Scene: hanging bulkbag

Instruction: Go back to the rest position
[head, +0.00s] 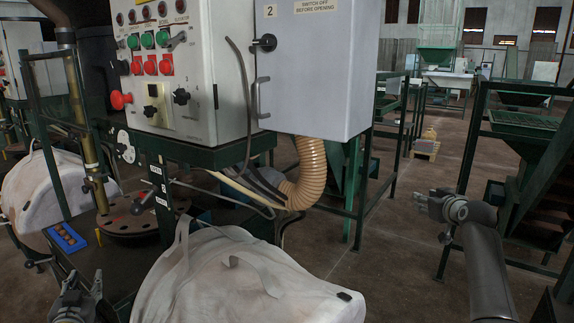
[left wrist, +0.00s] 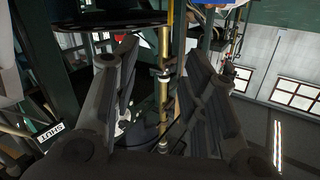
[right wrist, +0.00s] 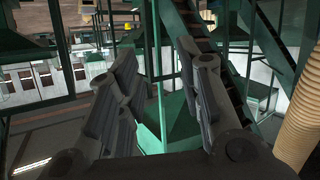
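My left gripper (head: 80,300) is low at the left edge of the white bulk bag in the head view. In the left wrist view it (left wrist: 158,95) is open, with nothing between its fingers. My right gripper (head: 432,207) is at the right in the head view, over open floor and apart from the bag and the machine. In the right wrist view it (right wrist: 160,100) is open and empty.
The control cabinet (head: 165,70) with buttons and a grey door (head: 315,70) stands above the bag. A tan corrugated hose (head: 308,175) hangs beneath it. A second bag (head: 60,190) is at the left. A green frame (head: 500,140) stands at the right. Floor (head: 390,235) between is clear.

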